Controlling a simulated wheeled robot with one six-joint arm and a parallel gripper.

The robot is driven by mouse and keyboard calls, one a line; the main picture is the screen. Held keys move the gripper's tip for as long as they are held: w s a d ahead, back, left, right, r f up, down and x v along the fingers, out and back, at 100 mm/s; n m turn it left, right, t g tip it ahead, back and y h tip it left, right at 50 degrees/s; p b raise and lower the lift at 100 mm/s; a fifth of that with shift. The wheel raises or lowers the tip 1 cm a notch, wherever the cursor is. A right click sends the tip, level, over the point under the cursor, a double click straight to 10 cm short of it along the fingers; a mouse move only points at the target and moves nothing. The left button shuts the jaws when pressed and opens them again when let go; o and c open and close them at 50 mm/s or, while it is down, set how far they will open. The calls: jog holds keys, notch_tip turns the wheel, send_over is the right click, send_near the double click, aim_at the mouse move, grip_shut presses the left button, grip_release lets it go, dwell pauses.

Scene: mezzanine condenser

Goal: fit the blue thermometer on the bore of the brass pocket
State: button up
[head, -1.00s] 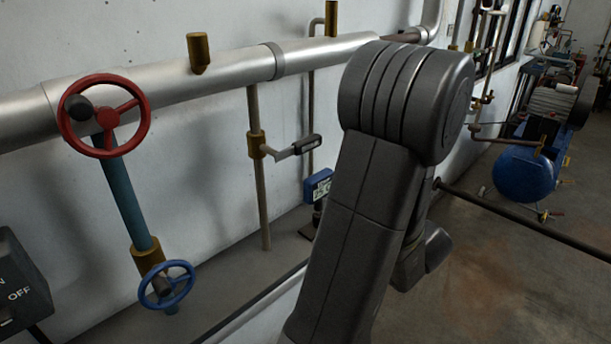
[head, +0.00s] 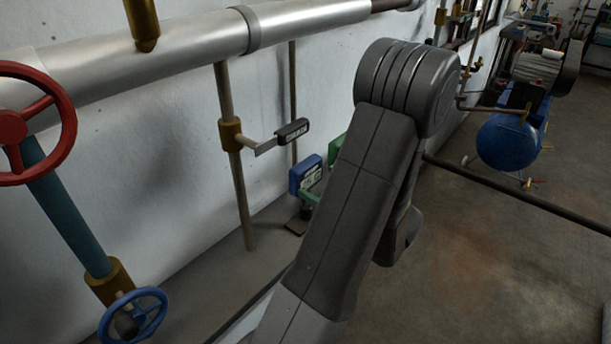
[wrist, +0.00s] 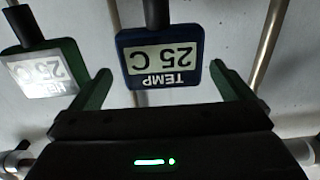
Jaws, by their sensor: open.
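The blue thermometer (head: 308,177), a square block with a pale display, stands on a dark holder near the foot of the wall in the head view. In the wrist view, the blue thermometer (wrist: 124,62) appears upside down, reads TEMP 25 C and has a dark stem. My gripper (wrist: 160,71) is open, its two green fingers apart on either side of the display; I cannot tell whether they touch it. In the head view my arm hides most of the gripper. A brass stub (head: 142,20), which looks like the brass pocket, sits on the large silver pipe; its bore is not visible.
A similar green-cased gauge (wrist: 63,48) stands close beside my left-hand finger in the wrist view. A thin vertical pipe (head: 240,200) carries a brass fitting with a dark-handled lever (head: 291,131). Red (head: 62,105) and blue (head: 160,306) handwheels are at left.

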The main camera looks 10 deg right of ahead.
aim_at(300, 173)
jog(key=p+x, duration=0.1)
jog(key=x, duration=0.6)
jog(key=shift+w+a, duration=0.2)
jog(key=shift+a, duration=0.05)
jog(key=c, duration=0.7)
